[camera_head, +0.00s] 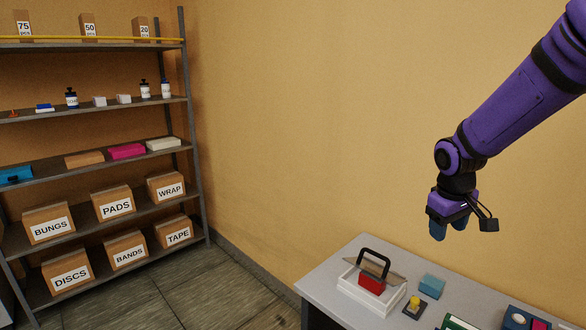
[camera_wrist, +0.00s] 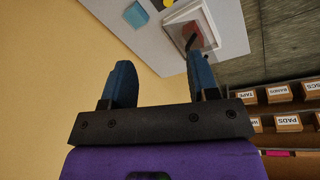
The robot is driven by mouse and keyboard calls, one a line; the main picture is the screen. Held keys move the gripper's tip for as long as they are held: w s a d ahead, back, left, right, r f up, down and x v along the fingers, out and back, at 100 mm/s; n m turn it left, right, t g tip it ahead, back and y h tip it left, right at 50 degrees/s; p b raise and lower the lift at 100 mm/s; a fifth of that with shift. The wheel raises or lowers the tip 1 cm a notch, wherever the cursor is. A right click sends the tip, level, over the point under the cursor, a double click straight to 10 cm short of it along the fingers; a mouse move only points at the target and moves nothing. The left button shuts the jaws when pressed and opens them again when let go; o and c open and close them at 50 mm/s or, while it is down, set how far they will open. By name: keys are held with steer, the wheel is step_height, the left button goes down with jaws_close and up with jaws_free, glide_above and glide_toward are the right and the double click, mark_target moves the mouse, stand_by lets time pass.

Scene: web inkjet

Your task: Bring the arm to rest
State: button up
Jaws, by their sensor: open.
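My purple arm reaches in from the upper right in the head view. My gripper (camera_head: 437,230) hangs in the air above and behind the grey table (camera_head: 330,272), pointing down. In the wrist view my gripper (camera_wrist: 160,82) shows two blue fingers set wide apart with nothing between them. It is clear of the table and of everything on it.
A shelf (camera_head: 110,49) with labelled boxes stands left.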

steer(key=s+a+r+m+t, duration=0.1)
steer(key=s+r, duration=0.4)
steer(key=s, duration=0.3)
steer(key=s+a+r+m+t+y, duration=0.1)
steer(key=s+r, duration=0.4)
steer(key=s, duration=0.4)
steer(key=s+a+r+m+t, duration=0.1)
steer(key=s+r, duration=0.3)
steer(key=s, duration=0.4)
steer(key=shift+s+a+r+m+t+y, duration=0.3)
steer(key=shift+s+a+r+m+t, duration=0.1)
steer(key=shift+a, duration=0.2)
steer(key=shift+w, duration=0.1)
steer(key=shift+c, duration=0.4)
stand_by(0.3)
